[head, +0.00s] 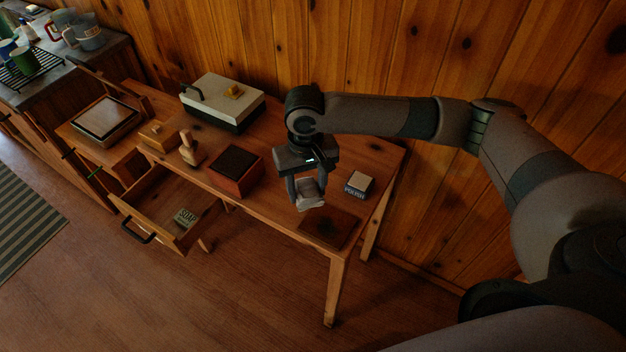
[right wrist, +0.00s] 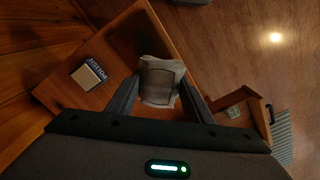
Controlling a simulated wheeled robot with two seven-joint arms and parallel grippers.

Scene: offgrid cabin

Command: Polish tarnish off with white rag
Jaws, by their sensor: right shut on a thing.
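My right gripper (head: 308,191) is shut on a whitish rag (head: 311,199), bunched between its two fingers. The rag also shows in the right wrist view (right wrist: 160,80), held between both fingertips. The rag hangs above the right part of the wooden table (head: 284,204). A dark flat patch or plate (head: 328,228), perhaps the tarnished piece, lies at the table's front right, just right of and below the rag in the picture. I cannot tell whether the rag touches anything. A small pale-topped block with a blue label (head: 359,184) stands right of the gripper. My left gripper is out of view.
A reddish box with a dark top (head: 236,171), a wooden stamp-like piece (head: 190,149) and a white-topped case (head: 223,101) stand left on the table. An open drawer (head: 160,218) juts out at the front with a soap block (head: 185,217) inside. A plank wall (head: 400,50) closes the back.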

